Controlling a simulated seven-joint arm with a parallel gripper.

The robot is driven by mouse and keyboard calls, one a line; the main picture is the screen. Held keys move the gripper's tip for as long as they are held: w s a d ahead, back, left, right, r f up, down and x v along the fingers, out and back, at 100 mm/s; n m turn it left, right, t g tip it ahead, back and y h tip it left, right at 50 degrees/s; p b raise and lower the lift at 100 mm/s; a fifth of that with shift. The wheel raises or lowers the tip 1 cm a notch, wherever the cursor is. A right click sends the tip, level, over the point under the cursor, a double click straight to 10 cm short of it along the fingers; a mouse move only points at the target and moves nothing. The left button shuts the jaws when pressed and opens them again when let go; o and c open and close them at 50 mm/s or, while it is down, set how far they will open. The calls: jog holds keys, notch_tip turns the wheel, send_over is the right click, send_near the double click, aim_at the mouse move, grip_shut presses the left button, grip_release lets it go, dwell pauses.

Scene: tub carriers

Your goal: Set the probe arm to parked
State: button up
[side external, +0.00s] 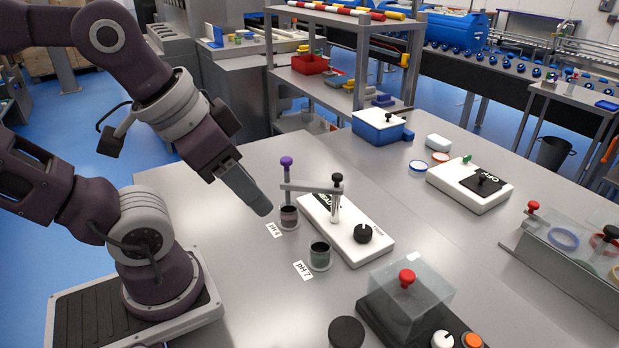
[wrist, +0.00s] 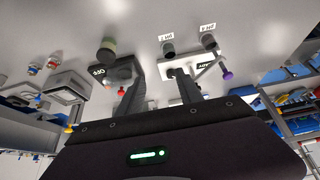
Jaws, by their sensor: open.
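The probe arm (side external: 310,186) is a grey bar on a post rising from a white meter base (side external: 345,236) with a black knob. Its purple-knobbed end (side external: 286,161) stands over the cup labelled pH 4 (side external: 289,217). Whether the probe tip dips into the cup is unclear. A second cup labelled pH 7 (side external: 320,256) stands nearer the camera. My gripper (side external: 262,206) is open and empty, pointing down just left of the pH 4 cup. In the wrist view my gripper (wrist: 158,76) has its fingers apart, and the purple knob (wrist: 227,74) shows to their right.
A clear cover with a red knob (side external: 407,277) stands at the front right, beside a black cylinder (side external: 346,333). Behind are a white device (side external: 470,187), a blue box (side external: 378,128) and a shelf rack (side external: 341,22). Bench left of the cups is clear.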

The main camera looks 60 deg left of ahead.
jog(key=shift+m+g, duration=0.4)
jog(key=shift+g, duration=0.3)
jog(key=w, duration=0.1)
jog(key=w+a+r, duration=0.1)
jog(key=w, duration=0.1)
jog(key=w+r, duration=0.1)
jog(key=w, duration=0.1)
jog(key=shift+w+a, duration=0.15)
jog(key=shift+c, duration=0.2)
jog(key=m+g, duration=0.3)
jog(key=g, duration=0.1)
send_over(337, 175)
notch_tip(337, 175, down, 4)
jog(key=shift+f, duration=0.2)
notch_tip(337, 175, down, 7)
jog(key=shift+r, duration=0.2)
jog(key=shift+f, duration=0.35)
jog(key=shift+c, duration=0.2)
grip_shut()
